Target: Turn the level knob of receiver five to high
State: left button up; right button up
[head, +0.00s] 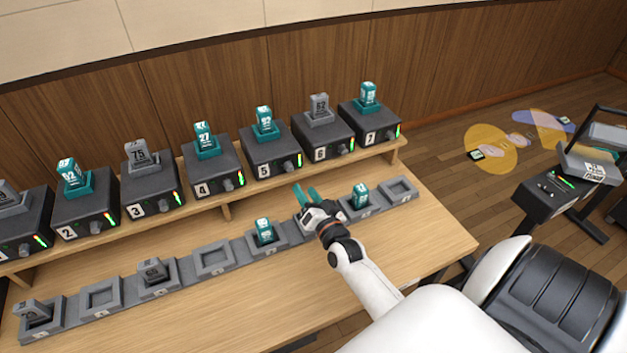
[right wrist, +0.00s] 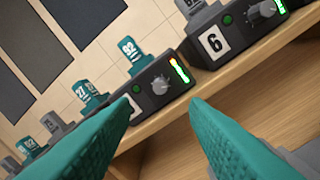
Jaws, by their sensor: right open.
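Receiver five (head: 266,158) is a dark box on the raised shelf, labelled 5, with a teal block in its top. Its grey level knob (head: 279,168) is on the front face beside a lit level strip. In the right wrist view the knob (right wrist: 160,85) shows between the fingertips, some way beyond them; its exact pointer direction is hard to tell. The lit strip (right wrist: 180,70) there runs from green to orange-red. My right gripper (head: 306,193) has teal fingers, spread open and empty, in front of and below receiver five. My left gripper is not in view.
Receiver four (head: 208,168) and receiver six (head: 321,137) flank receiver five. A row of grey cradles (head: 214,257), some holding blocks, lies on the desk (head: 420,245) below the shelf. Bare desk lies at the front.

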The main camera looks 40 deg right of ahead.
aim_at(291, 170)
jog(key=s, duration=0.4)
jog(key=shift+a, duration=0.35)
jog(key=n+b, duration=0.1)
jog(key=b, duration=0.1)
jog(key=w+a+n+h+b, duration=0.1)
jog(key=b, duration=0.2)
jog(key=n+b, duration=0.1)
jog(key=b, duration=0.2)
jog(key=shift+w+a+f+n+g, duration=0.2)
jog(key=shift+f+n+g, duration=0.1)
jog(key=shift+n, duration=0.1)
jog(key=shift+n+h, duration=0.3)
jog(key=shift+n, duration=0.2)
jog(key=b+x, duration=0.2)
jog(key=x, duration=0.3)
jog(key=b+x, duration=0.2)
jog(key=x, duration=0.3)
jog(key=shift+w+d+r, duration=0.15)
jog(key=shift+r, duration=0.1)
jog(key=shift+b+x, duration=0.45)
jog(key=shift+x, duration=0.35)
